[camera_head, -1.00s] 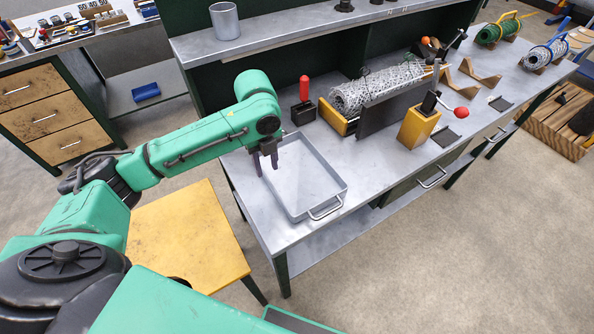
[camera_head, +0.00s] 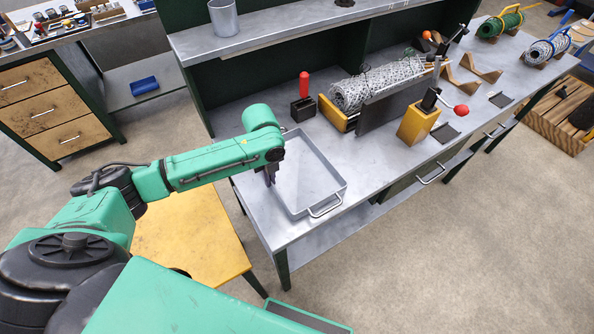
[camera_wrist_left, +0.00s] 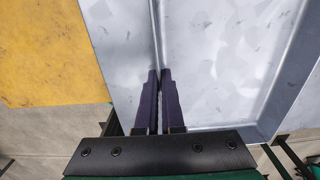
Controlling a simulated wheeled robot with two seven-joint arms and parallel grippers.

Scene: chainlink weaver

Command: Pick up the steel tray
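The steel tray (camera_head: 311,178) is a shallow grey rectangular pan with a looped handle at its near end. It rests on the metal workbench (camera_head: 262,222) near its left end and is empty. My left gripper (camera_head: 270,177) is at the tray's left side wall, pointing down. In the left wrist view, the tray (camera_wrist_left: 222,60) has its wall running between the two dark fingers (camera_wrist_left: 159,75), which are close together on it. The lower part of the wall between the fingers is hidden. My right gripper is not in view.
A black block with a red handle (camera_head: 304,85) stands behind the tray. A wire mesh roll (camera_head: 365,90) and a yellow block with a red-knobbed lever (camera_head: 418,125) stand to the right. A yellow-topped table (camera_head: 195,235) is left of the bench.

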